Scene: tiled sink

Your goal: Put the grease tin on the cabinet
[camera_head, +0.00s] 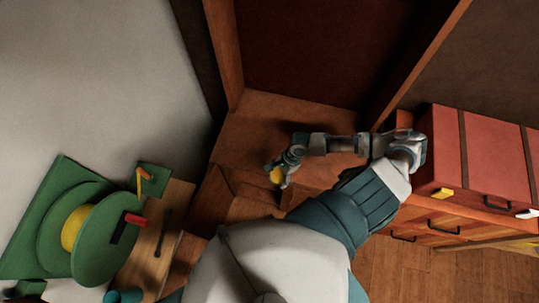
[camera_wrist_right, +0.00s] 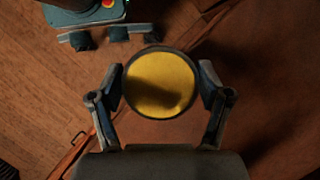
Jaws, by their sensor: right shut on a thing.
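The grease tin (camera_wrist_right: 160,84) is round with a yellow top and a dark rim. In the right wrist view it sits between the two fingers of my right gripper (camera_wrist_right: 160,98), which is shut on it. My left gripper does not show.
A red chest with dark straps (camera_head: 490,155) stands on a drawered wooden unit (camera_head: 440,228) at the right. A green reel-like machine (camera_head: 105,240) is at the lower left beside a wooden board (camera_head: 165,235). The wooden surface behind the gripper looks clear.

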